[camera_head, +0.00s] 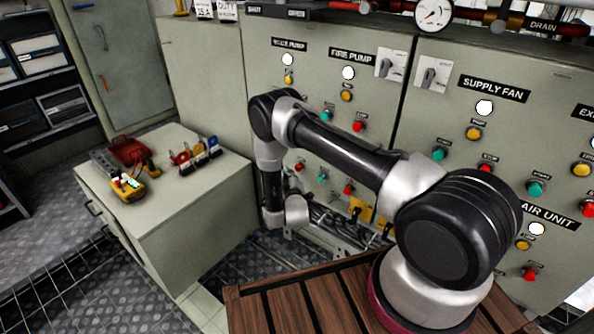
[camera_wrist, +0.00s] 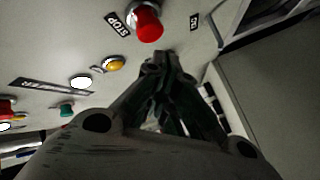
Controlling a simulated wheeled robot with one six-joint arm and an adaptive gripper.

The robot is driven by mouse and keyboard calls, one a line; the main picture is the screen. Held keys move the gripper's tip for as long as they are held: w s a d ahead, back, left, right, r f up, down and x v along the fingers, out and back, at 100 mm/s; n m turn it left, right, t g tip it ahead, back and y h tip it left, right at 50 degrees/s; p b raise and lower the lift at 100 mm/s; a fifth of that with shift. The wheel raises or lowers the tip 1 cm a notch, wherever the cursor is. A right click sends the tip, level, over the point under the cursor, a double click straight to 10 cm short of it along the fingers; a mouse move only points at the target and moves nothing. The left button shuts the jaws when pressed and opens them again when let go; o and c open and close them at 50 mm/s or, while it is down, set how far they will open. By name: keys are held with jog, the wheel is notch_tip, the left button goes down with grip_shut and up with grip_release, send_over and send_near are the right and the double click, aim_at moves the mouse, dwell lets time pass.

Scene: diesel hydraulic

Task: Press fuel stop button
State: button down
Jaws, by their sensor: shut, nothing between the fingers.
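In the wrist view my gripper (camera_wrist: 164,60) is shut and empty, with its fingertips pointing at a grey panel. A large red button (camera_wrist: 147,24) with a black STOP label (camera_wrist: 117,24) stands just beyond the tips, slightly left of them. The tips look close to it, but I cannot tell the gap and see no clear contact. No readable fuel label marks it. In the head view my arm covers part of the panels, and I cannot clearly make out the gripper tips there.
Grey control cabinets (camera_head: 215,90) carry several coloured buttons, including a green one (camera_wrist: 67,110) and a yellow one (camera_wrist: 114,63) near my gripper. A low cabinet (camera_head: 190,235) with a yellow meter (camera_head: 128,190) stands left. Pipes and a gauge (camera_head: 433,14) run above.

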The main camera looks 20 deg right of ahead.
jog(key=shift+s+a, duration=0.65)
jog(key=shift+a, duration=0.25)
jog(key=shift+s+a, duration=0.65)
jog(key=shift+a, duration=0.2)
